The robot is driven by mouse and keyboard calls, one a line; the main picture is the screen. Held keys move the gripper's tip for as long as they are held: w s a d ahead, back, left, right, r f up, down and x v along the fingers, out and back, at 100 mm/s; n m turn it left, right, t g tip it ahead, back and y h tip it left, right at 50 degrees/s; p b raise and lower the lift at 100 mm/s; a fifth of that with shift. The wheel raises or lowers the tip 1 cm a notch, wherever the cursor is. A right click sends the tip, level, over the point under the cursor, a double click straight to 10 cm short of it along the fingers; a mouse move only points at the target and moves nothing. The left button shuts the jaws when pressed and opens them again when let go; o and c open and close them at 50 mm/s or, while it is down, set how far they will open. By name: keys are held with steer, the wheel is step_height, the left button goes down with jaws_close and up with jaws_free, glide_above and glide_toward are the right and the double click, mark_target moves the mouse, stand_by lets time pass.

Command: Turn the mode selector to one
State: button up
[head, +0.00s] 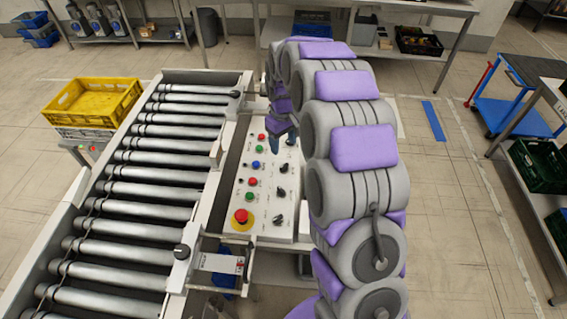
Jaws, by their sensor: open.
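A light control panel (268,205) stands along the right side of the roller conveyor. Several black rotary knobs run down its right side: an upper knob (282,167), a middle knob (280,192) and a lower knob (278,219). The labels are too small to read, so I cannot tell which knob is the mode selector or where it points. My gripper (283,142) is over the far end of the panel, pointing down, with its fingers apart and nothing seen between them. It is just beyond the upper knob; I cannot tell whether it touches the panel. My arm hides part of the panel's far right side.
Red, green and blue buttons line the panel's left side, with a red emergency stop (241,216) near the front. The roller conveyor (130,211) lies left. A yellow crate (93,102) stands beyond it. Open floor (450,220) lies right, with a blue cart (500,114) farther off.

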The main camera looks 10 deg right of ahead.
mark_target(284, 165)
step_height(284, 165, down, 10)
steer(key=shift+d+b, duration=0.1)
steer(key=shift+b, duration=0.45)
steer(key=shift+c, duration=0.3)
steer(key=c, duration=1)
